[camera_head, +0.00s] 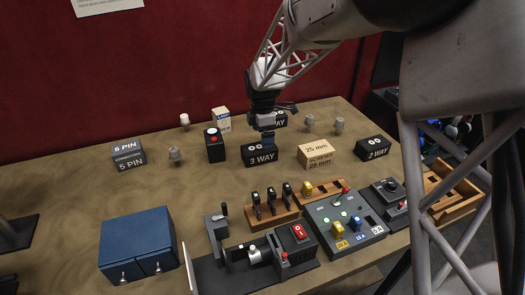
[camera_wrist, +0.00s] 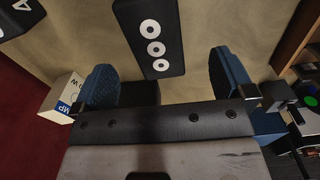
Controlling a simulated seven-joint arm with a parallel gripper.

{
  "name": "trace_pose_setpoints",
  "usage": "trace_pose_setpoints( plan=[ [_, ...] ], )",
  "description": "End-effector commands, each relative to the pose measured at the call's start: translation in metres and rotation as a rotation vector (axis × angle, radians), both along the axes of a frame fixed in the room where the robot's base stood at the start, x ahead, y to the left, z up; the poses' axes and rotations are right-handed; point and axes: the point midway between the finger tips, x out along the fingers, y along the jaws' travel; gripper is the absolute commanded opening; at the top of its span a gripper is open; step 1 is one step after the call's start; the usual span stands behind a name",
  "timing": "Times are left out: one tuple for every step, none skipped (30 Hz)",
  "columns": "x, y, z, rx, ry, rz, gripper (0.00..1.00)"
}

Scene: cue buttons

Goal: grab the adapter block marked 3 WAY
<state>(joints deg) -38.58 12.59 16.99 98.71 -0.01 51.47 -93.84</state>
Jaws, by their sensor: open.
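The black adapter block marked 3 WAY (camera_head: 260,157) stands on the table in the head view, with its white lettering facing front. My gripper (camera_head: 268,141) is just above and behind it, pointing down and hiding part of its top. In the wrist view a black block with three white circles (camera_wrist: 166,55) lies beyond the gap between the blue finger pads. My gripper (camera_wrist: 166,82) is open there, with nothing between the fingers. Whether a finger touches the block cannot be told.
Another black block (camera_head: 281,119) ending in "AY" is partly hidden behind my gripper. A white box (camera_wrist: 62,96) is left in the wrist view.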

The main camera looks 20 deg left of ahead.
Motion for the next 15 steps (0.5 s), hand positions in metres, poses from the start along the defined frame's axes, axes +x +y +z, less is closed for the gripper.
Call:
trace_pose_setpoints(
  plan=[
    [-0.0003, 0.0058, -0.0043, -0.002, 0.002, 0.018, 1.00],
    [-0.0002, 0.0079, -0.0055, -0.002, 0.002, 0.026, 1.00],
    [-0.0001, 0.0101, -0.0066, -0.003, 0.003, 0.033, 1.00],
    [0.0000, 0.0111, -0.0071, -0.003, 0.003, 0.037, 1.00],
    [0.0001, 0.0118, -0.0074, -0.003, 0.003, 0.040, 1.00],
    [0.0001, 0.0123, -0.0077, -0.002, 0.004, 0.042, 1.00],
    [0.0001, 0.0123, -0.0077, -0.002, 0.004, 0.042, 1.00],
    [0.0001, 0.0122, -0.0077, -0.002, 0.004, 0.042, 1.00],
    [0.0001, 0.0120, -0.0077, -0.002, 0.004, 0.042, 1.00],
    [0.0001, 0.0120, -0.0077, -0.002, 0.004, 0.042, 1.00],
    [0.0000, 0.0119, -0.0077, -0.002, 0.004, 0.041, 1.00],
    [0.0000, 0.0119, -0.0076, -0.002, 0.004, 0.041, 1.00],
    [0.0000, 0.0118, -0.0077, -0.003, 0.003, 0.041, 1.00],
    [0.0000, 0.0118, -0.0079, -0.003, 0.003, 0.041, 1.00],
    [-0.0001, 0.0117, -0.0087, -0.002, 0.004, 0.041, 1.00]
  ],
)
